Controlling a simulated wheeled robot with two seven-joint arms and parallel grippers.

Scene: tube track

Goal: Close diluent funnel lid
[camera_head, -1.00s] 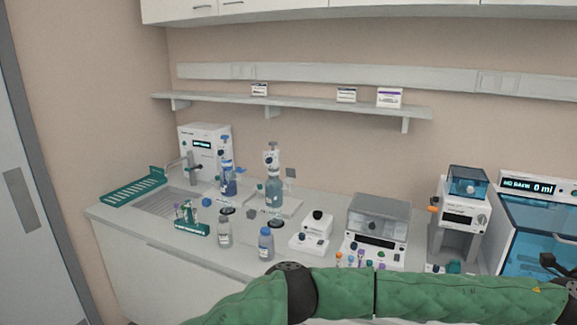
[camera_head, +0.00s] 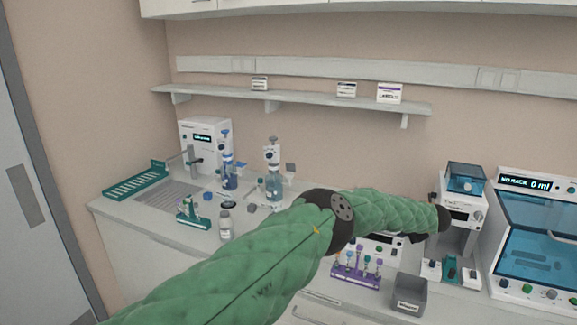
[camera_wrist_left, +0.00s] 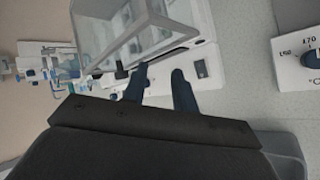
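I cannot tell for certain which part is the diluent funnel lid. A white machine (camera_head: 514,181) at the right edge of the head view reads "NO RACK 0 ml" and has a blue see-through front. My left gripper (camera_wrist_left: 161,69) shows in the wrist view with its two dark fingers apart and nothing between them. A large clear box-shaped cover (camera_wrist_left: 135,35) on a white base lies just beyond the fingertips. My right gripper is in no view.
A white device with a blue clear top (camera_head: 466,178) stands right of my wrist. A purple tube rack (camera_head: 355,276) and a grey bin (camera_head: 409,294) stand at the bench front. A numbered dial (camera_wrist_left: 312,58) is at the wrist view's right. Bottles (camera_head: 272,180) stand left of my arm.

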